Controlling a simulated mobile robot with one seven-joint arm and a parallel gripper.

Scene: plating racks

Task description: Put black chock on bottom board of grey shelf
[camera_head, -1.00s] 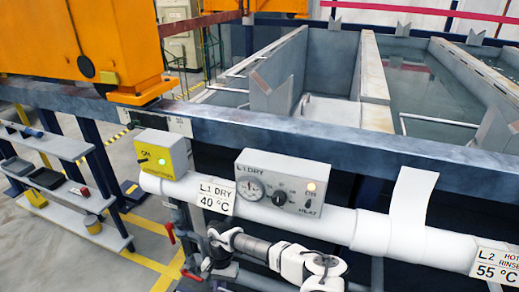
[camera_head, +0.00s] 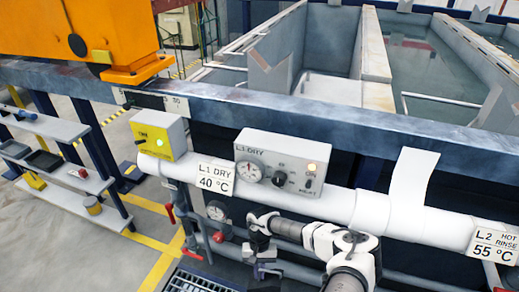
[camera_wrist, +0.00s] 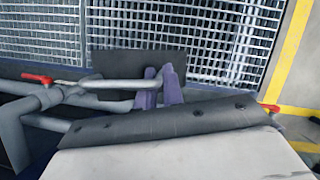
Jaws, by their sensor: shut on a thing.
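The grey shelf (camera_head: 70,198) stands at the left edge of the head view, partly cut off. Its bottom board holds a yellow block (camera_head: 35,181) and a small tin (camera_head: 93,205). My gripper (camera_head: 264,272) hangs low in front of the pipes, well to the right of the shelf. In the wrist view, the purple fingers of my gripper (camera_wrist: 161,88) are shut on the black chock (camera_wrist: 138,63), which shows as a dark slab past the fingertips, above a floor grating. In the head view the chock is too small and dark to make out clearly.
A white pipe (camera_head: 280,197) and gauge pipework (camera_head: 217,212) run beside my arm. A floor grating (camera_head: 195,283) lies below. Open floor separates the shelf from the pipework.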

